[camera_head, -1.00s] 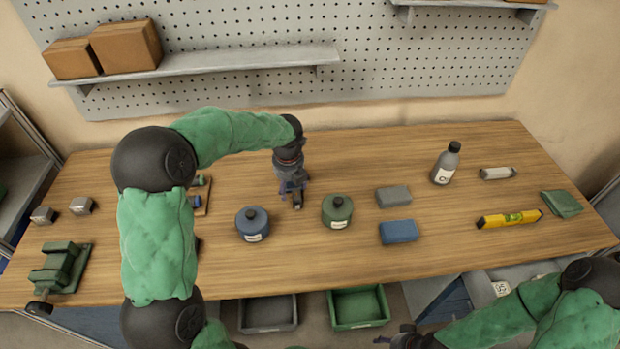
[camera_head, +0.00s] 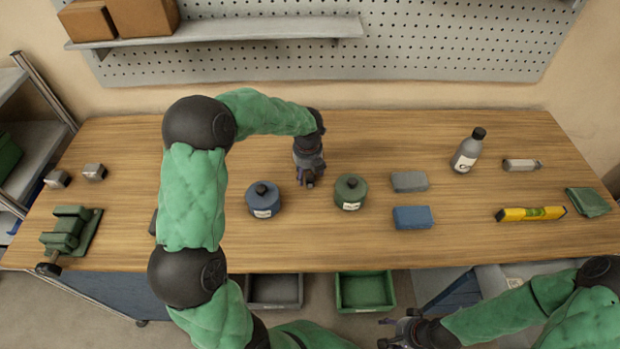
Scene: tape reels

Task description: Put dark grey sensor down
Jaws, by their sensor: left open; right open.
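No thing can be clearly told as the dark grey sensor. It may be hidden under or between the fingers of my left gripper. My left gripper (camera_head: 309,181) is open and points down over the middle of the table, between and slightly behind a blue round container (camera_head: 263,200) and a green round container (camera_head: 350,192). Whether its fingertips touch anything is too small to tell. A flat grey block (camera_head: 409,182) lies right of the green container, behind a blue block (camera_head: 413,217). My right gripper (camera_head: 388,333) is open, low in front of the table, with nothing visible in it.
A grey bottle (camera_head: 466,153), a pale cylinder (camera_head: 522,165), a yellow level (camera_head: 530,214) and a green cloth (camera_head: 587,202) are at right. My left arm hides part of the table.

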